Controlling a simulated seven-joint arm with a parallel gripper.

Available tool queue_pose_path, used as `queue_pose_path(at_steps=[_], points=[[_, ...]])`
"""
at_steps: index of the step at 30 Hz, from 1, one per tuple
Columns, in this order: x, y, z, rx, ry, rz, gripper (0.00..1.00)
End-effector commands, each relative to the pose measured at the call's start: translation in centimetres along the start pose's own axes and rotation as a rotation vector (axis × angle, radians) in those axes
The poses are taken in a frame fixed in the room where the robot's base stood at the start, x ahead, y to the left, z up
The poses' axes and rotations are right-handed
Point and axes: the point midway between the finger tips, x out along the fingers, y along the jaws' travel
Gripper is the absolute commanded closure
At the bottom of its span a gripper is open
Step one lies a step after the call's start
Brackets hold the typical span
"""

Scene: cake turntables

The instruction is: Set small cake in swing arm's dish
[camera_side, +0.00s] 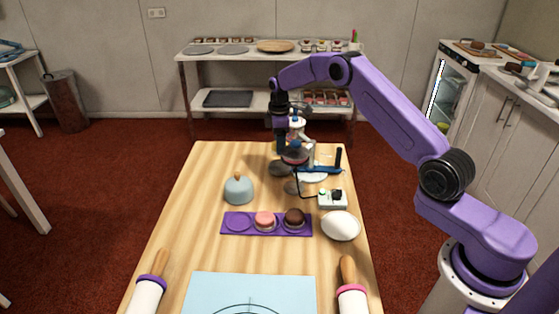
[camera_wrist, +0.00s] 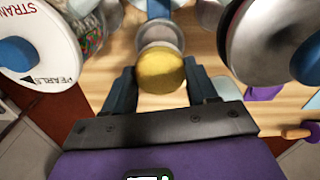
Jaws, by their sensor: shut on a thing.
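In the wrist view the small yellow cake (camera_wrist: 161,72) sits between the two dark fingers of my gripper (camera_wrist: 160,80), which is shut on it. A small pale round dish (camera_wrist: 159,34) shows just beyond the cake and is partly covered by it. I cannot tell the height gap between them. In the side view my gripper (camera_side: 281,150) points down over the far part of the table, among the stands. The cake cannot be made out there. A small grey disc (camera_side: 291,188) is nearer the camera; I cannot tell whether it is the dish.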

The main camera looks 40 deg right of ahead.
Motion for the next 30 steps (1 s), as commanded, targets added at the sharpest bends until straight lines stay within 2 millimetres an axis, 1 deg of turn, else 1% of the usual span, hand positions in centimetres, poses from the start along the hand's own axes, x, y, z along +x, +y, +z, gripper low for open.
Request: queue_pose_path(at_steps=[1, 3, 10, 16, 18, 24, 29, 30], points=[[0.9, -0.1, 0.0, 0.0, -0.001, -0.002, 0.76], [1.8, -0.1, 0.0, -0.001, -0.001, -0.001, 0.76], [3.3, 0.0, 0.0, -0.001, 0.0, 0.0, 0.76], [5.9, -0.1, 0.0, -0.001, -0.001, -0.001, 0.76], [6.2, 0.0, -0.1, -0.001, 0.0, 0.001, 0.76], [6.2, 0.0, -0.1, -0.001, 0.001, 0.002, 0.76], [6.6, 0.0, -0.1, -0.001, 0.0, 0.001, 0.76], [6.5, 0.0, -0.1, -0.001, 0.001, 0.002, 0.3]])
